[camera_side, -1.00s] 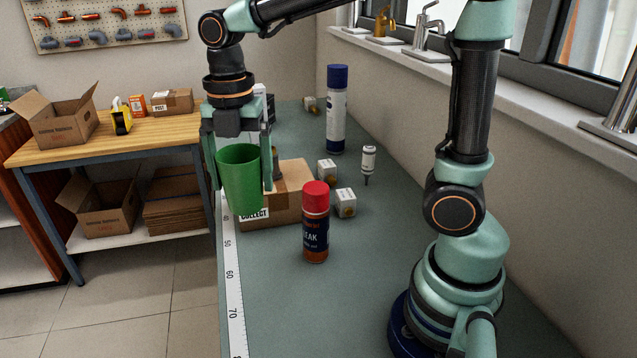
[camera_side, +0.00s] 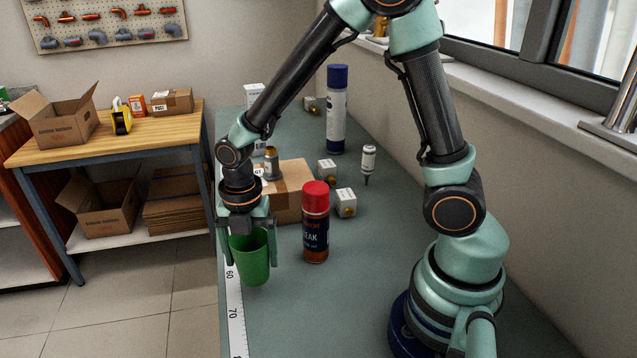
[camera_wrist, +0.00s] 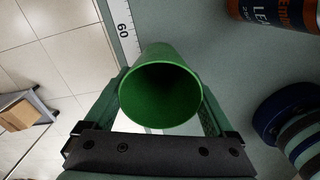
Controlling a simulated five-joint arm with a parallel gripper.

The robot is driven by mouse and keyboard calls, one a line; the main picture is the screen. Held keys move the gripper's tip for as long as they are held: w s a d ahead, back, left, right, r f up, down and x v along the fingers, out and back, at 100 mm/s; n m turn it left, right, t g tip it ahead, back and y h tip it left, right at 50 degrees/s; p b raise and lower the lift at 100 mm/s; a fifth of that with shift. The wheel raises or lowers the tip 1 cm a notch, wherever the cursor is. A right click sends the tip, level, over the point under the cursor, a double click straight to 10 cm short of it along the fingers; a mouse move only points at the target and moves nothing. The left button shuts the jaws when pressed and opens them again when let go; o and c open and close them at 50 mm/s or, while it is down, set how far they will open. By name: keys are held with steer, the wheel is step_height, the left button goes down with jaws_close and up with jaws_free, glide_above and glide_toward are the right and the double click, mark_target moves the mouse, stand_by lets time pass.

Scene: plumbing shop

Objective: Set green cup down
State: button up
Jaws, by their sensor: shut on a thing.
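The green cup (camera_side: 250,258) is held upright, or nearly so, between the fingers of my gripper (camera_side: 247,240) in the side view. It is close to the left edge of the grey-green bench (camera_side: 330,300), over the measuring strip (camera_side: 235,315). I cannot tell whether its base touches the bench. In the wrist view the open mouth of the cup (camera_wrist: 161,95) faces the camera, and the cup looks empty. The fingers of my gripper (camera_wrist: 160,108) lie on both sides of the cup.
A red-capped spray can (camera_side: 316,225) stands right of the cup. Behind are a cardboard box (camera_side: 290,195) with a metal fitting (camera_side: 271,163) near it, small white boxes (camera_side: 345,203), and a blue-capped can (camera_side: 337,110). The front of the bench is clear.

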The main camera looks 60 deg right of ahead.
mark_target(253, 267)
steer(key=shift+f, duration=1.65)
steer(key=shift+f, duration=0.15)
steer(key=o, duration=1)
steer(key=shift+o, duration=0.2)
step_height(253, 267, up, 12)
steer(key=s+d+r+m+t, duration=0.2)
steer(key=s+d+r+m, duration=0.1)
steer(key=m, duration=0.9)
steer(key=s+d+r+m+t, duration=0.3)
steer(key=r+m, duration=0.3)
steer(key=m, duration=0.5)
steer(key=shift+d+r+m+t, duration=0.3)
steer(key=shift+d+m, duration=0.05)
steer(key=shift+m, duration=0.05)
